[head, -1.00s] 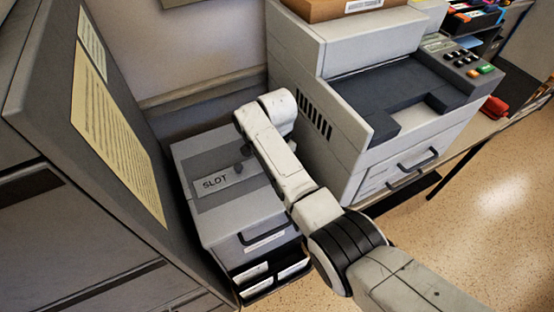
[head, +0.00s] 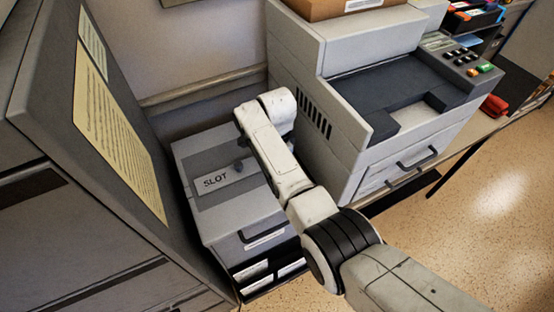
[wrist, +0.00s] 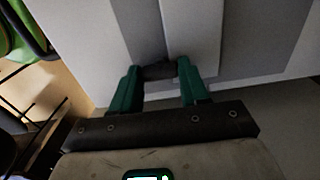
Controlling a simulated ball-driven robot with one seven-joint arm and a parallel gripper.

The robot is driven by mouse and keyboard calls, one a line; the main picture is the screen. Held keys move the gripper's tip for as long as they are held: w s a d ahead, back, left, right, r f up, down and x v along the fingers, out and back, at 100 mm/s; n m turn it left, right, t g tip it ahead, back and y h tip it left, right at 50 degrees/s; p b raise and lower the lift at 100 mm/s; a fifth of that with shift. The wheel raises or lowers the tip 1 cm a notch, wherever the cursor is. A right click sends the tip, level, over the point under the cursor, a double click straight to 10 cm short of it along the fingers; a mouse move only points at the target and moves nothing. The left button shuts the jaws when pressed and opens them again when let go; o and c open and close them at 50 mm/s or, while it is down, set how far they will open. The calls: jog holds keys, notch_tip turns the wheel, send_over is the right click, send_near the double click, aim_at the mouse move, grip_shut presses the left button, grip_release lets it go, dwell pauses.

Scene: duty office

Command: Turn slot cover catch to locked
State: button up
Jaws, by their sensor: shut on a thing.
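The grey slot box (head: 230,215) stands low between the grey cabinet and the copier. Its darker top strip bears a label reading SLOT (head: 213,181), with a small dark knob (head: 238,167) beside it. My arm reaches over the box, and my gripper is hidden in the head view. In the wrist view my gripper (wrist: 159,74) has its green fingers shut on a short dark catch (wrist: 160,70) at the edge of a pale strip (wrist: 192,35). How far the catch is turned cannot be told.
The copier (head: 320,90) stands close on the right of my arm. The tall grey cabinet (head: 60,225) with yellow notices (head: 110,130) is close on the left. The wall rail (head: 200,88) runs behind the box. Clear speckled floor (head: 490,200) lies at the right.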

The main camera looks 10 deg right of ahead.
jog(key=o, duration=1.1)
jog(key=shift+c, duration=0.2)
notch_tip(320, 180, up, 11)
jog(key=shift+f, duration=0.15)
